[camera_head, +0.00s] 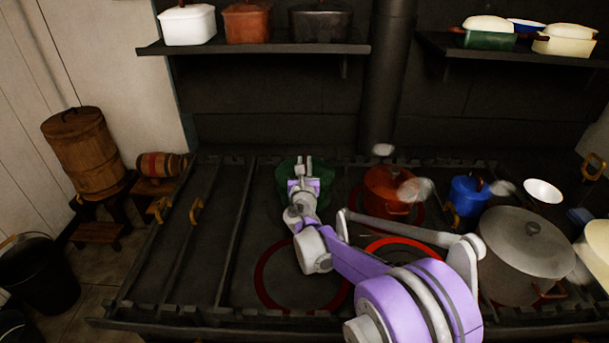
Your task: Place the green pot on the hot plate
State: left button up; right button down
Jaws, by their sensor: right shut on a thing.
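The green pot (324,174) stands at the back middle of the dark stove, partly hidden behind my right gripper (303,172). My right arm reaches in from the lower right, and the gripper is shut on the green pot. I cannot tell whether the pot touches the stove top. A bright red ring, the hot plate (385,242), glows right of and nearer than the pot, partly covered by my arm. A darker red ring (258,280) lies front left of it, bare. My left gripper is not in view.
A steaming red pot (383,190), a blue pot (468,196) and a large grey lidded pot (525,245) stand to the right. A white bowl (543,191) is behind the grey pot. The stove's left side is clear. Raised rails (238,230) cross it. Shelves with pots hang above.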

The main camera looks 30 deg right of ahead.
jog(key=shift+f, duration=1.65)
jog(key=shift+f, duration=0.2)
jog(key=c, duration=0.8)
grip_release()
jog(key=shift+c, duration=0.2)
jog(key=shift+r, duration=0.1)
jog(key=shift+r, duration=0.15)
jog(key=b+v, duration=0.1)
jog(key=v, duration=1.1)
jog(key=shift+s, duration=0.1)
